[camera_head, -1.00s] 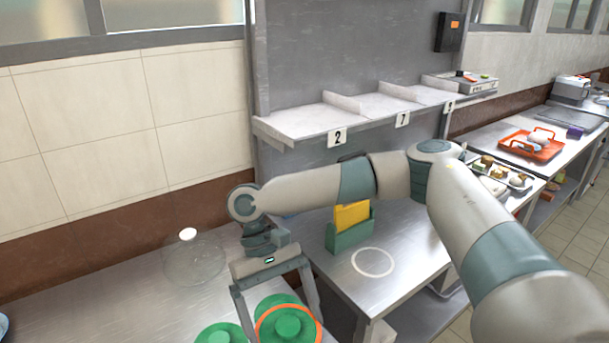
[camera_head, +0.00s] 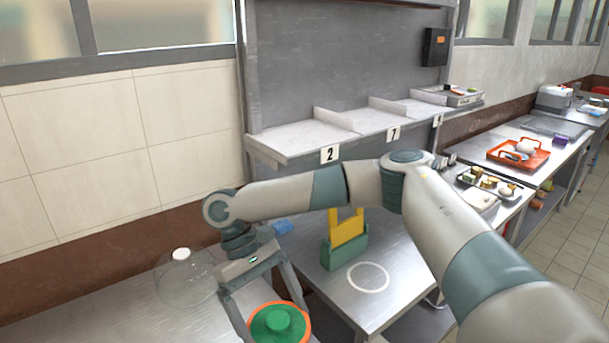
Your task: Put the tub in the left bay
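The tub (camera_head: 279,323), with a green knobbed lid and an orange rim, is at the bottom edge of the head view, its lower part out of frame. My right gripper (camera_head: 272,318) reaches over it from above. Its two fingers straddle the tub and look closed on its sides; the fingertips are partly hidden. The left bay (camera_head: 298,138), above the label 2, is an empty compartment of the wall shelf behind my arm. My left gripper is out of view.
Two more bays, a middle one (camera_head: 372,118) and a right one (camera_head: 418,106), look empty. A green holder with a yellow card (camera_head: 346,250) stands on the steel table near a white ring (camera_head: 368,277). A clear vessel (camera_head: 185,278) stands left of my gripper.

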